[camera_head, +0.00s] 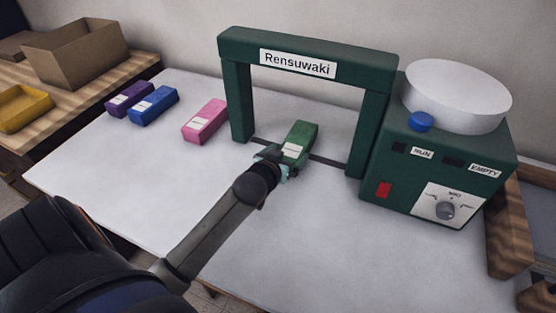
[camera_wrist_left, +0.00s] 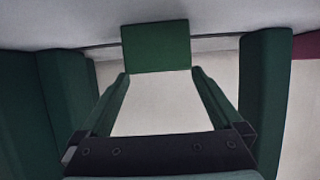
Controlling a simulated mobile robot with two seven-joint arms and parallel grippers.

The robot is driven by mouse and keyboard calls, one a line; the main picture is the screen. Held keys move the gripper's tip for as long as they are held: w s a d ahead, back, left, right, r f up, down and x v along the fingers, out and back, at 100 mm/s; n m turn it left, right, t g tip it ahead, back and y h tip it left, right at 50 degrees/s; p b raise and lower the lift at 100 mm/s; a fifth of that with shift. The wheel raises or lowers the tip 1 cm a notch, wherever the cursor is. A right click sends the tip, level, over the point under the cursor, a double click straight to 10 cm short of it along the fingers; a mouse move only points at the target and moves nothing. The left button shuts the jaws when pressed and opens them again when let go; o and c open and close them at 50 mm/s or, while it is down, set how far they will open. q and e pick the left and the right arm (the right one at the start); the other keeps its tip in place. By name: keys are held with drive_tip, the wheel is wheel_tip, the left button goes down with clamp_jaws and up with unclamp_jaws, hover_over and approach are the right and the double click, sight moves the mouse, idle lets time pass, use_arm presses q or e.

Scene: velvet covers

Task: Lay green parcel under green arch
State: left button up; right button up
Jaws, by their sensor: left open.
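The green parcel (camera_head: 304,133), a small block with a white label, lies on the white table under the green arch (camera_head: 228,46) labelled "Rensuwaki". It lies between the arch's two posts, across the dark strip on the table. In the left wrist view the parcel (camera_wrist_left: 156,46) is just beyond my fingertips, and the arch's posts (camera_wrist_left: 265,95) stand on both sides. My left gripper (camera_head: 279,163) is at the near end of the parcel. Its fingers (camera_wrist_left: 159,76) are apart with nothing held between them. My right gripper is not in view.
Pink (camera_head: 205,121), blue (camera_head: 153,104) and purple (camera_head: 132,98) parcels lie on the left of the table (camera_head: 150,165). A green machine (camera_head: 425,165) with a white bowl (camera_head: 458,98) adjoins the arch's right post. A cardboard box (camera_head: 78,55) and yellow tray (camera_head: 22,108) stand far left.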

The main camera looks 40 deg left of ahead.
use_arm(q)
drive_tip(key=v, duration=0.7)
drive_tip(key=shift+s+d+p, duration=0.1)
drive_tip(key=shift+s+p, duration=0.2)
